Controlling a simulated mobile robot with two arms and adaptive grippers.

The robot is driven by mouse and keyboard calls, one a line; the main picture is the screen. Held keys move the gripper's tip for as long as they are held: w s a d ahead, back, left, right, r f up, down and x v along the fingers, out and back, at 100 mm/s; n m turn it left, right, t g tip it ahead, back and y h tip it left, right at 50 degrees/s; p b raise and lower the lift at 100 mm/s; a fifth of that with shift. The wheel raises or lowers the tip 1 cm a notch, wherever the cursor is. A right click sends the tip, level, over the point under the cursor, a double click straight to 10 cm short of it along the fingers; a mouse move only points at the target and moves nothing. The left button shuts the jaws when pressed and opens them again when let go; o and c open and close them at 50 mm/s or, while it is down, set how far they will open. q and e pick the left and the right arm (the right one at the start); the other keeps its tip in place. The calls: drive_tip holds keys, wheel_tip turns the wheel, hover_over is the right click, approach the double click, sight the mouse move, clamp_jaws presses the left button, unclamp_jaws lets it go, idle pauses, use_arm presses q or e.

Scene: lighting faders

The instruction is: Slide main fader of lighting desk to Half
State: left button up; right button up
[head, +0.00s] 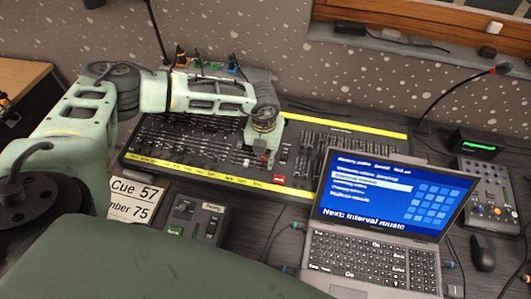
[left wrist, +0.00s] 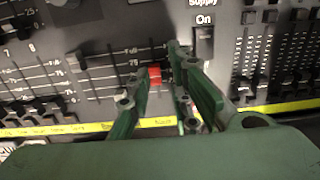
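The lighting desk (head: 300,187) is a long black panel with rows of faders and yellow label strips. In the left wrist view a red fader cap (left wrist: 155,76) sits partway along its slot, beside a scale of printed numbers. My left gripper (head: 262,160) reaches down over the middle of the desk. In the left wrist view its two green fingers (left wrist: 161,72) stand apart, one on each side of the red cap. I cannot tell whether either finger touches it. The gripper hides part of the slot. My right gripper is not in view.
An open laptop (head: 372,255) stands at the right front of the desk. A small black box (head: 195,220) and a white cue sign (head: 133,200) lie in front. A small mixer (head: 487,190) and a mouse (head: 482,253) are at far right. A black switch (left wrist: 204,45) is right of the fingers.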

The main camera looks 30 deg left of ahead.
sight(263, 164)
use_arm(q)
drive_tip(key=shift+a, duration=0.2)
drive_tip(key=shift+s+r+p, duration=0.1)
drive_tip(key=shift+r+p, duration=0.85)
drive_tip(key=shift+r, duration=0.3)
drive_tip(key=shift+r, duration=0.1)
wheel_tip(263, 164, up, 12)
drive_tip(key=s, duration=0.1)
drive_tip(key=shift+d, duration=0.1)
drive_tip(key=shift+f, duration=0.25)
